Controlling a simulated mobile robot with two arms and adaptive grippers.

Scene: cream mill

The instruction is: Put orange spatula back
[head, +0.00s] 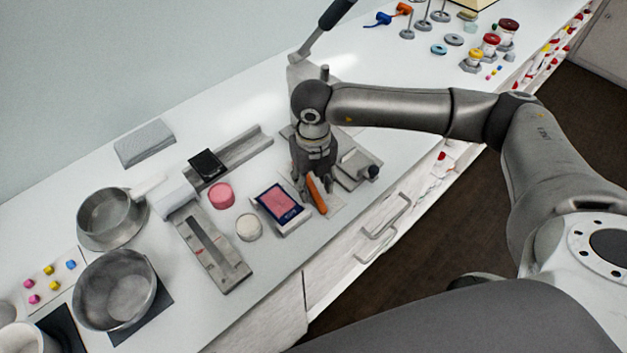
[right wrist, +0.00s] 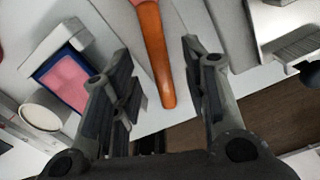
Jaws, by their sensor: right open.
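The orange spatula (head: 317,195) lies on the white counter near its front edge, beside a blue-framed pink tray. In the right wrist view its orange handle (right wrist: 152,52) runs between my open fingers, not gripped. My right gripper (head: 315,190) points down over the spatula in the head view; its open fingers (right wrist: 160,85) stand on either side of the handle in the right wrist view. The spatula's far end is cut off by the top of the wrist view. My left gripper does not show.
The blue-framed pink tray (head: 280,203) stands just left of the spatula; it also shows in the wrist view (right wrist: 68,78). A grey metal device (head: 357,170) stands close on the right. Metal bowls (head: 116,290) are at the left. The counter's front edge and drawers are close by.

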